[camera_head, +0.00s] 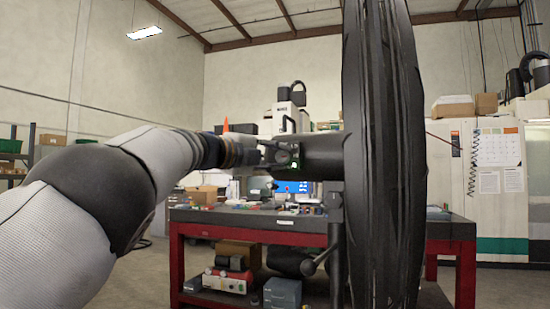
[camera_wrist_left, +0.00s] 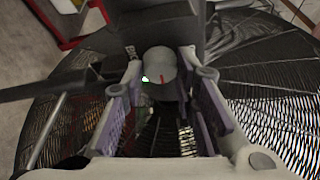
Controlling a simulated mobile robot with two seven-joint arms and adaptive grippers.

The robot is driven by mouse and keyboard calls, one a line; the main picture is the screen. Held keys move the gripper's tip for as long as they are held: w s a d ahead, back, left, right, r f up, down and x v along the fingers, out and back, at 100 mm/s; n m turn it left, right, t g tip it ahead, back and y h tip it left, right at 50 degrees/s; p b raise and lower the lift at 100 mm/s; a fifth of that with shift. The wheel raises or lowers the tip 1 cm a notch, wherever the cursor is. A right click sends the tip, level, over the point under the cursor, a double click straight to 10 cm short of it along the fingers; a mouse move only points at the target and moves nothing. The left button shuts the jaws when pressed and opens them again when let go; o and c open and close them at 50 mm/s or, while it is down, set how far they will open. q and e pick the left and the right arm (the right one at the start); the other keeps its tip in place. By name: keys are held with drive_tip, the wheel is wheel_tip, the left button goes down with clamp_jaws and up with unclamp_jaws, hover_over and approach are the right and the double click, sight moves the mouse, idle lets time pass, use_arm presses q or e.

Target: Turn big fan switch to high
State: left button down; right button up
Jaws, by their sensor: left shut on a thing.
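The big fan (camera_head: 385,150) stands edge-on at the centre right of the head view, with its black motor housing (camera_head: 325,156) pointing left. The round grey switch knob (camera_wrist_left: 161,66), with a red mark on its face, sits on the back of the fan in the left wrist view. My left gripper (camera_head: 284,155) reaches the housing's end. In the left wrist view my left gripper (camera_wrist_left: 160,75) has its purple-padded fingers on either side of the knob, shut on it. A small green light shows beside the knob. The knob is not clear in the head view. My right gripper is not in view.
A red-framed workbench (camera_head: 190,235) with a dark top stands behind the fan, with small items on it and boxes on its lower shelf. A dark pole (camera_head: 336,245) with a side lever holds the fan. A white machine cabinet (camera_head: 480,185) stands at the right.

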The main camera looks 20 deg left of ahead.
use_arm(q)
drive_tip(key=c, duration=1.3)
unclamp_jaws()
drive_tip(key=v, duration=1.2)
